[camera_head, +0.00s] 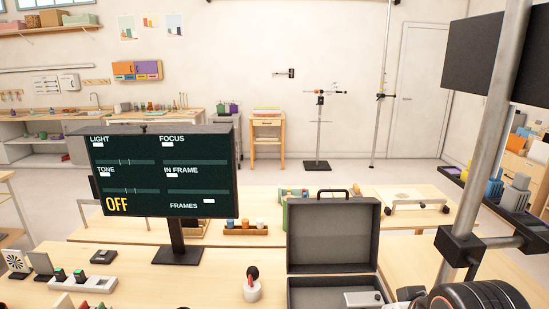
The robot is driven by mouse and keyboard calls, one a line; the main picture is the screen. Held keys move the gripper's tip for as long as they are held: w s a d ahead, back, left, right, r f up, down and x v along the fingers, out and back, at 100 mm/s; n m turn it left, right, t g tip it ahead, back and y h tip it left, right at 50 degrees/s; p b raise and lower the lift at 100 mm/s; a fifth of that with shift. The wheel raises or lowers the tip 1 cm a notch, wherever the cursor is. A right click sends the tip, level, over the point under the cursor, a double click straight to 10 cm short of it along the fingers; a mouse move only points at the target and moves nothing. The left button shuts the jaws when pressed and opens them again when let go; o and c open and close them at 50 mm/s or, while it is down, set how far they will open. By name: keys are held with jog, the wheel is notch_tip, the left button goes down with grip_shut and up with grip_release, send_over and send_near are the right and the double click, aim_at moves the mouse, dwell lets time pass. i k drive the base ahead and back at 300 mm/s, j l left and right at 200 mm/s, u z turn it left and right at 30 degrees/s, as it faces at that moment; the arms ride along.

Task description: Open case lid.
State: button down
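A dark grey case (307,300) stands on the wooden table at the bottom centre right, cut off by the lower picture edge. Its lid (332,235) stands upright at the back, with the grey inner face towards me and a black handle (332,192) on its top edge. The case is open. A light grey block-like thing (365,298) shows inside its base. I cannot make out my gripper in this view.
A dark screen (165,175) reading OFF stands left of the case. A small red-topped thing (252,285) stands between them. A metal pole (490,120) with black clamps rises at the right. A dark round part (480,297) fills the lower right corner.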

aim_at(324, 235)
jog(key=i+j, duration=0.25)
jog(key=i, duration=0.2)
jog(key=i+j, duration=0.3)
jog(key=i, duration=0.2)
